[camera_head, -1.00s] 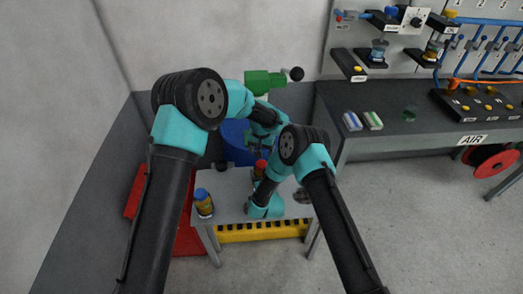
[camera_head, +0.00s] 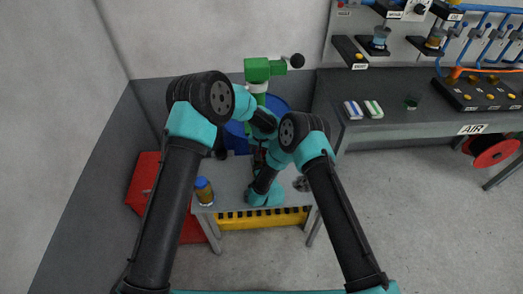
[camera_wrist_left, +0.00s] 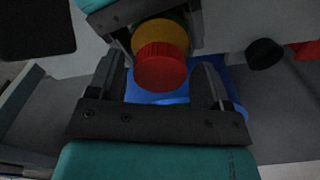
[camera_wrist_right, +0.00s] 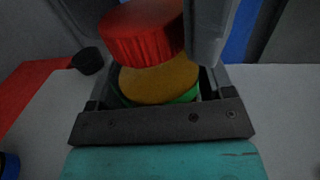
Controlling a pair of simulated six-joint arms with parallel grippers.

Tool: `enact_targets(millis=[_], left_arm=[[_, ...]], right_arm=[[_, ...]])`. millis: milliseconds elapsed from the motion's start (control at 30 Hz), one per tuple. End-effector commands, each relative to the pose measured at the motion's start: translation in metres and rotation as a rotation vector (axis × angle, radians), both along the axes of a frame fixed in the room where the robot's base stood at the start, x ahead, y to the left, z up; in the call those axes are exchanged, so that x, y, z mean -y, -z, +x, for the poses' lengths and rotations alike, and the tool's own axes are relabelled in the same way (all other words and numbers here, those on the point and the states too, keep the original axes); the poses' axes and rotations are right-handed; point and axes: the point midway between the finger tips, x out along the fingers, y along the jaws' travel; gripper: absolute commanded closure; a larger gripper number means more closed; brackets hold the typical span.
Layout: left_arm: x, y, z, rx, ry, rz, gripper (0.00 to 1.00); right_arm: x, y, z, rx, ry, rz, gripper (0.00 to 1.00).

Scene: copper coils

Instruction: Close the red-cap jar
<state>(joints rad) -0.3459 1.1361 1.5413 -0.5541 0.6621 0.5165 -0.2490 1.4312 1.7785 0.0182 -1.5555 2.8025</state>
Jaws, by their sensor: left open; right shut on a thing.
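The red-cap jar shows in the right wrist view as an orange-yellow body (camera_wrist_right: 158,82) with green at its far end. Its ribbed red cap (camera_wrist_right: 145,34) is at the jar's mouth; I cannot tell whether it is seated or loose. My right gripper (camera_wrist_right: 155,75) is shut on the jar body. In the left wrist view the red cap (camera_wrist_left: 162,68) faces me, with the yellow jar (camera_wrist_left: 160,38) behind it. My left gripper (camera_wrist_left: 160,75) is open, with a finger on each side of the cap. In the head view my arms mostly hide the jar.
A blue-capped jar (camera_head: 203,190) stands at the left of the small grey table (camera_head: 232,180). A blue drum (camera_head: 238,138) is behind the table, and a red box (camera_head: 150,170) is at its left. A dark round knob-like thing (camera_wrist_right: 88,61) shows in the right wrist view.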

Motion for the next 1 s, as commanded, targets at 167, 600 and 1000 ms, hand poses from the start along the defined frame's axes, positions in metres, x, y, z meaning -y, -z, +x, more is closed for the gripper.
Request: enact_targets(millis=[167, 600, 1000], left_arm=[[0.0, -0.0003, 0.0, 0.0, 0.0, 0.0, 0.38], [0.0001, -0.0005, 0.0, 0.0, 0.0, 0.0, 0.77], [0.0001, -0.0003, 0.0, 0.0, 0.295, 0.001, 0.77]], right_arm=[[0.0, -0.0004, 0.0002, 0.001, 0.0, 0.0, 0.91], [0.0, -0.0004, 0.0002, 0.001, 0.0, 0.0, 0.91], [0.0, -0.0004, 0.0002, 0.001, 0.0, 0.0, 0.91]])
